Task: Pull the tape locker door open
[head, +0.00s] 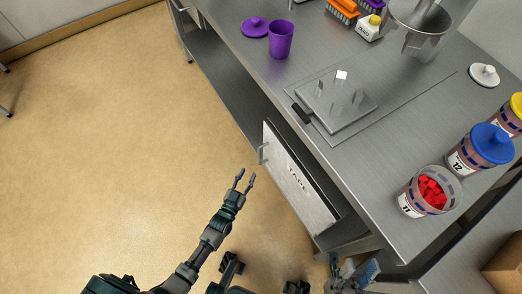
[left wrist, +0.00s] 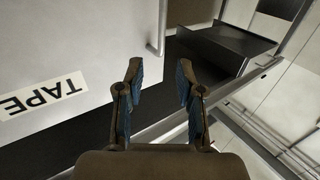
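The tape locker door (head: 295,185) is a pale panel under the counter, with a "TAPE" label (head: 298,182) and a bar handle (head: 262,153) near its far edge. A dark strip shows along its top; I cannot tell whether it stands ajar. In the left wrist view the door (left wrist: 70,45) fills the left side, its handle (left wrist: 157,28) ahead of the fingers. My left gripper (head: 244,180) is open and empty, just left of the door and short of the handle; its spread fingers show in the left wrist view (left wrist: 159,82). My right gripper (head: 352,268) is low near the counter's front, its fingers unclear.
The metal counter (head: 230,20) holds a purple cup (head: 280,40), a flat metal plate (head: 335,100), a jar of red cubes (head: 428,190) and a blue-lidded jar (head: 482,150). A cardboard box (head: 505,265) sits at lower right. The floor (head: 110,130) left of the door is clear.

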